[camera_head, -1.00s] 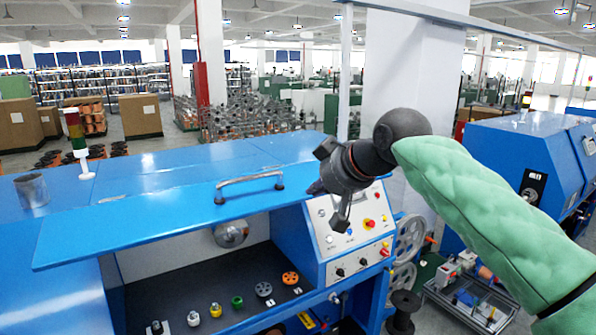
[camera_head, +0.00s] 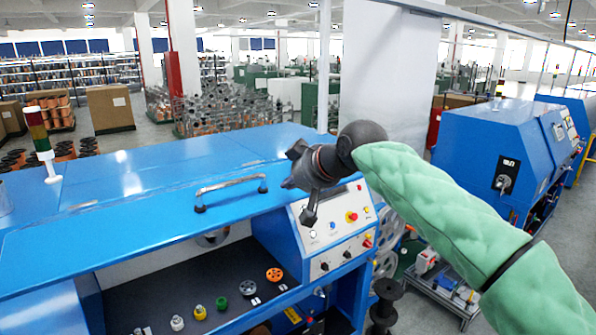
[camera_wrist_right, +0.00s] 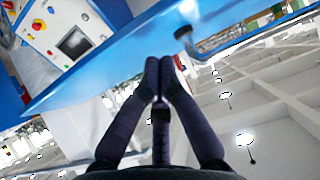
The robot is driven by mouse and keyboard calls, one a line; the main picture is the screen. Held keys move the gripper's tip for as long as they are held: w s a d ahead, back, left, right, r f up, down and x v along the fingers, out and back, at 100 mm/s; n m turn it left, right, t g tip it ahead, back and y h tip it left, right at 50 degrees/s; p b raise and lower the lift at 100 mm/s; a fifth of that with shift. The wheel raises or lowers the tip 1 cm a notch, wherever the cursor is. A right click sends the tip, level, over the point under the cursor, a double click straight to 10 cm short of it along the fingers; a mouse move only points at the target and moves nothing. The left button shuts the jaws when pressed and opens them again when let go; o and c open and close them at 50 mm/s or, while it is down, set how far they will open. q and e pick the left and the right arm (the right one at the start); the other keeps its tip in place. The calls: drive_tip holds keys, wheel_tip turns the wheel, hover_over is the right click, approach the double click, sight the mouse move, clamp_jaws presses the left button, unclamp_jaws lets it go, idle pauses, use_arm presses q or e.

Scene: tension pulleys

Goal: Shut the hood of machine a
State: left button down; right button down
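The near blue machine (camera_head: 352,285) has a blue hood (camera_head: 130,225) with a metal handle (camera_head: 232,190) near its front edge. The hood is partly open, with its front edge raised above the dark work bay (camera_head: 200,285). No letter shows on this machine, so I cannot confirm it is machine a. My right gripper (camera_head: 300,180) is at the hood's right end, right of the handle. In the right wrist view its fingertips (camera_wrist_right: 158,68) are together with nothing seen between them, overlapping the hood's edge (camera_wrist_right: 110,75). I cannot tell whether they touch it. My left gripper is out of view.
Several small pulleys (camera_head: 248,287) lie in the bay. A control panel (camera_head: 335,228) stands at its right, below my gripper. A signal lamp (camera_head: 40,140) rises behind the hood. Another blue machine (camera_head: 500,150) stands to the right, with a grey cart (camera_head: 445,290) in front of it.

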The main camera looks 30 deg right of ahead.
drive_tip(key=shift+f, duration=0.75)
drive_tip(key=shift+w+f, duration=0.25)
drive_tip(key=shift+f, duration=0.05)
drive_tip(key=shift+s, duration=0.1)
drive_tip(key=shift+s, duration=0.1)
